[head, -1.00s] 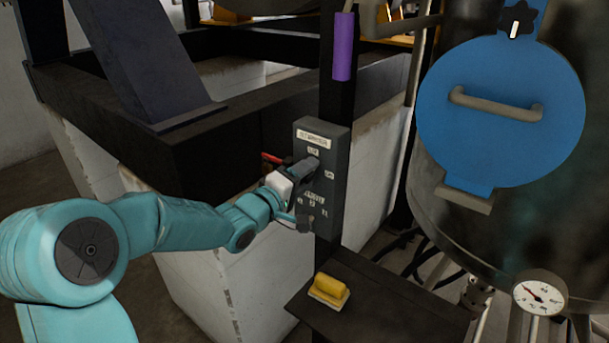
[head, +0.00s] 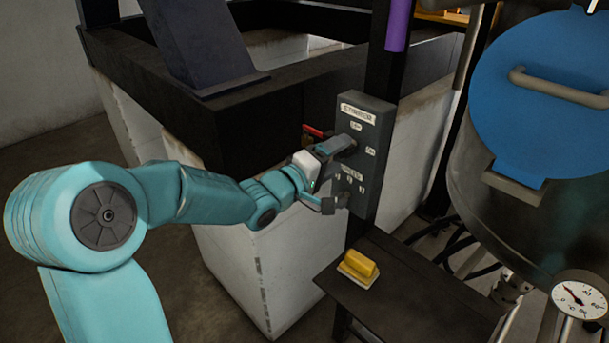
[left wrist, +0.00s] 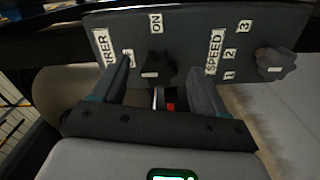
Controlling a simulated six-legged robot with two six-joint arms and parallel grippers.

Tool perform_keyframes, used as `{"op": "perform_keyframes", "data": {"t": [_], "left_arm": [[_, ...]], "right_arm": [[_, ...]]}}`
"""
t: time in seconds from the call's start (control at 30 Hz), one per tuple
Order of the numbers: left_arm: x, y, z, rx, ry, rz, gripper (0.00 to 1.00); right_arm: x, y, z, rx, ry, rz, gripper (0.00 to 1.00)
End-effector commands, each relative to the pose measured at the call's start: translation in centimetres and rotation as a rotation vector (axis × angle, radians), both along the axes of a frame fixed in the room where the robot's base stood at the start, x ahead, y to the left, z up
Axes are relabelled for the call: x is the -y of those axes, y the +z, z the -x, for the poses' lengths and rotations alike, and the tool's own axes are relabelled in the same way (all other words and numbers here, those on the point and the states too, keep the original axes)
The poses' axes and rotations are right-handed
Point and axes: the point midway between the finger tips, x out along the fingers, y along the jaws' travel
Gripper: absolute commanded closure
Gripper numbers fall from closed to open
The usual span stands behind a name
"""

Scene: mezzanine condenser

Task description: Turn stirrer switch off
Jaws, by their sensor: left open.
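The grey stirrer panel (head: 365,112) is on a dark post in the head view, and its face fills the top of the left wrist view (left wrist: 185,30). A black stirrer switch knob (left wrist: 155,64) with a pale mark sits below an ON label (left wrist: 155,24). A second label left of it is partly hidden by a finger. My left gripper (head: 345,173) is at the panel, open. In the left wrist view its two fingers stand on either side of the switch knob, apart from each other; contact is unclear. My right gripper is not in view.
A yellow-handled block (head: 359,268) lies on a dark shelf (head: 420,300) below. A dark tank with a blue hatch (head: 545,100) and a gauge (head: 580,300) stand at right.

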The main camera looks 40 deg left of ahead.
Motion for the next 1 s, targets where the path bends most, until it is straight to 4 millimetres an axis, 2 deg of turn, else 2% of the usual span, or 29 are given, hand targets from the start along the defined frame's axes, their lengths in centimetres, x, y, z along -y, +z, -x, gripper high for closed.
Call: {"op": "perform_keyframes", "data": {"t": [0.1, 0.3, 0.5, 0.7, 1.0], "left_arm": [[-0.5, -0.1, 3.4, 0.003, 0.007, -0.002, 0.27], [-0.9, 0.0, 8.5, 0.001, 0.007, -0.002, 0.27], [-1.1, 0.0, 11.8, 0.000, 0.004, 0.000, 0.27], [-1.0, 0.0, 12.9, 0.000, 0.001, 0.002, 0.27], [-1.0, 0.0, 12.9, 0.000, 0.000, 0.001, 0.27]], "right_arm": [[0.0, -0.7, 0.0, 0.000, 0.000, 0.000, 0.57], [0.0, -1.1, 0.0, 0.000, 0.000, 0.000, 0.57], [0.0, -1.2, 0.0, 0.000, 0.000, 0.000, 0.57], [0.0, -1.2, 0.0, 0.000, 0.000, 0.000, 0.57], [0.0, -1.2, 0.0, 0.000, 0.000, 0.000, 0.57]]}}
